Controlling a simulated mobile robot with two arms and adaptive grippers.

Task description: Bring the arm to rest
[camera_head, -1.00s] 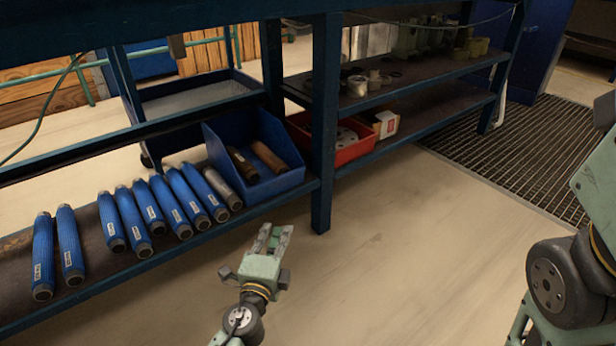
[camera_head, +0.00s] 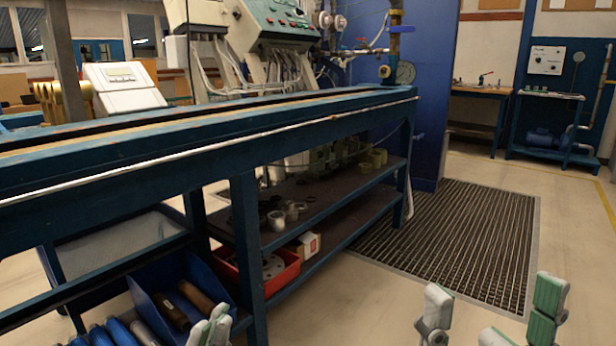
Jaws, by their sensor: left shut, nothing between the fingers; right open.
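My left gripper (camera_head: 212,320) shows at the bottom edge, in front of the blue bin on the lower shelf. Its two pale green and grey fingers are close together with nothing between them. The rest of that arm is below the picture. My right gripper (camera_head: 493,292) shows at the bottom right, in front of the floor grate. Its two fingers stand wide apart and empty, with only a bit of its body visible between them at the lower edge.
A blue workbench (camera_head: 250,208) runs across the left and middle. Its shelves hold a blue bin (camera_head: 150,308), a red bin (camera_head: 286,276) and blue cylinders (camera_head: 119,331). A floor grate (camera_head: 460,240) and open floor (camera_head: 370,300) lie to the right.

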